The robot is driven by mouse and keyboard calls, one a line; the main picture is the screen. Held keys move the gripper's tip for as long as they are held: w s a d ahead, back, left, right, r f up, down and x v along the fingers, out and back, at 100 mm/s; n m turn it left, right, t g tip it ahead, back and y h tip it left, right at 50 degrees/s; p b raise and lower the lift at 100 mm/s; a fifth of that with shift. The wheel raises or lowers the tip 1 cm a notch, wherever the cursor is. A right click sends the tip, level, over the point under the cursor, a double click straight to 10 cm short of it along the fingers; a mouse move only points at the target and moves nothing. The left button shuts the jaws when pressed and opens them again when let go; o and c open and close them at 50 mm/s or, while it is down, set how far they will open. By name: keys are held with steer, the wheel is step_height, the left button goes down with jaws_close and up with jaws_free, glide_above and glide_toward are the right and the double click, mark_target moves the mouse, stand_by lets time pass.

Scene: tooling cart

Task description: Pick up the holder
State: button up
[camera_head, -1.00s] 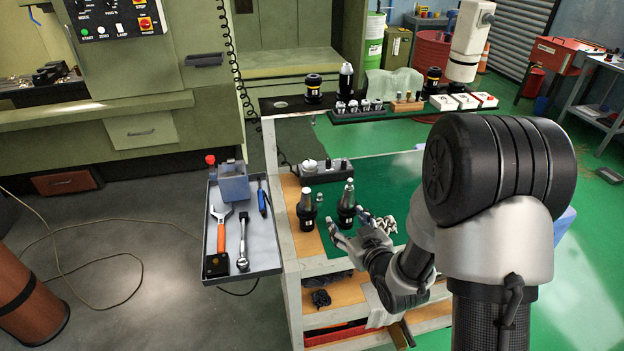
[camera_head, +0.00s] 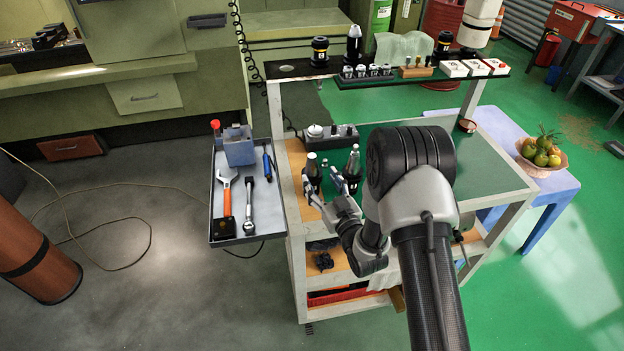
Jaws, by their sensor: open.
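Two black tool holders with grey tapered tops stand upright on the cart top: the left holder (camera_head: 312,168) and the right holder (camera_head: 354,163). The task does not say which one is meant. My gripper (camera_head: 320,176) is open, its fingers pointing away from me. The left holder appears between or just beyond its fingertips; I cannot tell whether they touch it. The right holder is just right of the right finger, and its lower part is partly hidden by my gripper.
A grey tray (camera_head: 265,222) with a wrench and other tools hangs at the cart's left side. A small block with fittings (camera_head: 332,136) sits behind the holders. A raised back shelf (camera_head: 392,79) carries more holders and boxes.

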mark_target(314, 169)
steer(key=shift+b+x, duration=0.65)
steer(key=shift+x, duration=2.95)
steer(key=shift+d, duration=0.1)
steer(key=shift+c, duration=0.3)
jaws_close()
steer(key=shift+w+r, duration=0.1)
steer(key=shift+r, duration=0.1)
